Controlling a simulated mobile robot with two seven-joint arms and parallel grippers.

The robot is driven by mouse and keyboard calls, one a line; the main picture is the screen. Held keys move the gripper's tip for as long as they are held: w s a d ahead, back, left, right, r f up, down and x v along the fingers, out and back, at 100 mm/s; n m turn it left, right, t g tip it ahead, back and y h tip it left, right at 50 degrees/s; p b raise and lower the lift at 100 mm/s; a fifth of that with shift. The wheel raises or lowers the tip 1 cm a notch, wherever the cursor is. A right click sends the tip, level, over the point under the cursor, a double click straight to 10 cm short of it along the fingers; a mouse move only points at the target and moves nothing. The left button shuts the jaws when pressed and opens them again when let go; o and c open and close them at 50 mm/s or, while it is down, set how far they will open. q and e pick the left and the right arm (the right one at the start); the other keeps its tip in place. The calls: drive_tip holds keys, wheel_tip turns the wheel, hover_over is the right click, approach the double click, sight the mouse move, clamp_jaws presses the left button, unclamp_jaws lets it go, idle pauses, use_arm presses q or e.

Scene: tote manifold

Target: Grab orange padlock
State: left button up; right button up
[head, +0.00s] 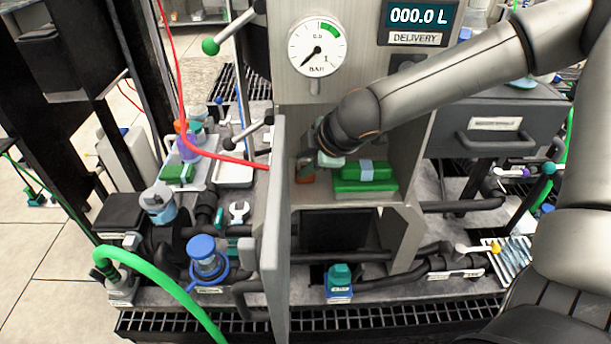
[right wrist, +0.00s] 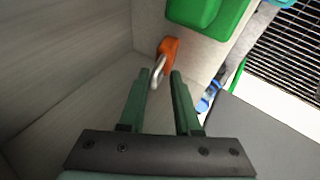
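The orange padlock (right wrist: 169,48) lies on the shelf inside the open cabinet, its silver shackle (right wrist: 158,69) pointing toward my right gripper. My right gripper (right wrist: 160,74) is open. Its two green fingers reach toward the padlock, with the shackle at the gap between the fingertips. I cannot tell whether a finger touches it. In the head view my right gripper (head: 307,165) is inside the cabinet, mostly hidden by its own wrist, with a bit of the padlock (head: 307,179) showing below. My left gripper is not in view.
A green case (head: 364,184) with a light blue band lies right of the padlock on the shelf; its green body also shows in the right wrist view (right wrist: 207,12). The open grey cabinet door (head: 276,230) stands close on the left. A gauge (head: 317,46) sits above.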

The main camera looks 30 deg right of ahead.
clamp_jaws()
drive_tip(key=shift+d+r, duration=0.1)
idle(0.5)
